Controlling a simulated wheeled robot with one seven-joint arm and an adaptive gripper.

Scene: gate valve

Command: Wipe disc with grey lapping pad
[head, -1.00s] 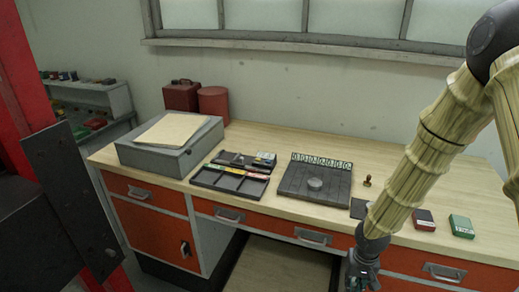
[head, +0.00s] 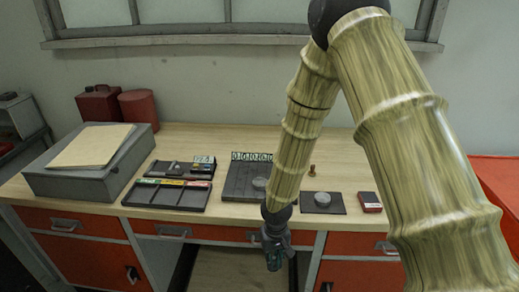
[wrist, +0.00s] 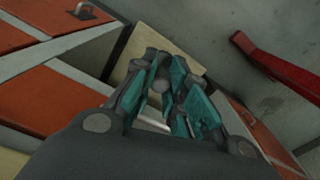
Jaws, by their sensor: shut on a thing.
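My gripper (head: 274,252) hangs in front of the bench's front edge, pointing down. In the wrist view its teal-padded fingers (wrist: 163,88) are closed around a small grey piece, mostly hidden; I take it for the lapping pad. One grey disc (head: 322,199) lies on a dark mat to the right of my forearm. Another grey disc (head: 260,183) lies on a dark slotted board (head: 240,190), partly hidden by my forearm. The gripper is apart from both discs, lower and nearer the camera.
A dark compartment tray (head: 166,197) with coloured labels and a smaller tray (head: 181,170) stand left of the board. A grey case (head: 85,180) is at far left. A red block (head: 370,202) and a brass stamp (head: 312,171) are at right. Orange drawers (head: 80,222) front the bench.

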